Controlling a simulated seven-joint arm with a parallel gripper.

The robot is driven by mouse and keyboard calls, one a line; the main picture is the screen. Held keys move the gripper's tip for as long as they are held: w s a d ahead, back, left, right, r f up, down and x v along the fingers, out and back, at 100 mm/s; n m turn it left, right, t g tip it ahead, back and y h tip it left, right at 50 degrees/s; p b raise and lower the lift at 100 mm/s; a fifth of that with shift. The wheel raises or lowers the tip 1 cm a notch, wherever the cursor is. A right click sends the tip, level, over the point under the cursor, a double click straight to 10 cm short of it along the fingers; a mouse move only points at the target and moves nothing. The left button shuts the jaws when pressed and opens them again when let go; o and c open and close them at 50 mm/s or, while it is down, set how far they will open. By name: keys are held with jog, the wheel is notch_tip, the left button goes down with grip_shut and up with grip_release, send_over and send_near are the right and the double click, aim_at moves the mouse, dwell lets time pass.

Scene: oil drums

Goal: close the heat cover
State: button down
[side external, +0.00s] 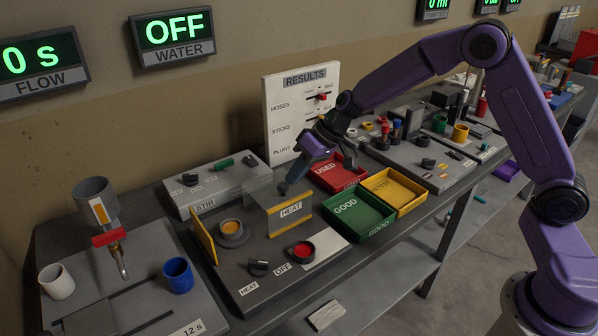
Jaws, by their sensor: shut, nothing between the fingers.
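The heat cover (290,215) is a clear box-like piece with yellow edging and a HEAT label on its front. It stands on the grey heat station, to the right of the round burner (232,232) with its orange-yellow top. The burner is uncovered, and a yellow upright panel (204,242) stands at its left. My gripper (284,188) is shut and empty, pointing down and left at the upper part of the cover. I cannot tell whether its fingertips touch the cover.
A dark knob (258,268) and a red button (303,251) sit at the heat station's front. Red (337,174), green (358,216) and yellow (394,188) trays lie right of the cover. The STIR box (215,184) is behind.

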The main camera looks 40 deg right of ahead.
send_over(264, 204)
jog(key=a, duration=0.5)
jog(key=shift+s+d, duration=0.15)
jog(key=shift+s, duration=0.05)
jog(key=d, duration=0.3)
jog(key=d+r, duration=0.1)
jog(key=shift+w+d+r, duration=0.1)
jog(key=shift+w+d, duration=0.2)
jog(key=shift+d, duration=0.05)
jog(key=v, duration=0.9)
jog(key=s+d+n+g+h, duration=0.25)
jog(key=s+n, duration=0.25)
jog(key=s, duration=1.5)
jog(key=s+d+f+n+h, duration=0.3)
jog(key=s+d+n, duration=0.1)
jog(key=s+d, duration=0.7)
jog(key=s, duration=0.3)
jog(key=shift+s+n+g, duration=0.3)
jog(key=shift+n+g, duration=0.05)
jog(key=shift+n, duration=0.05)
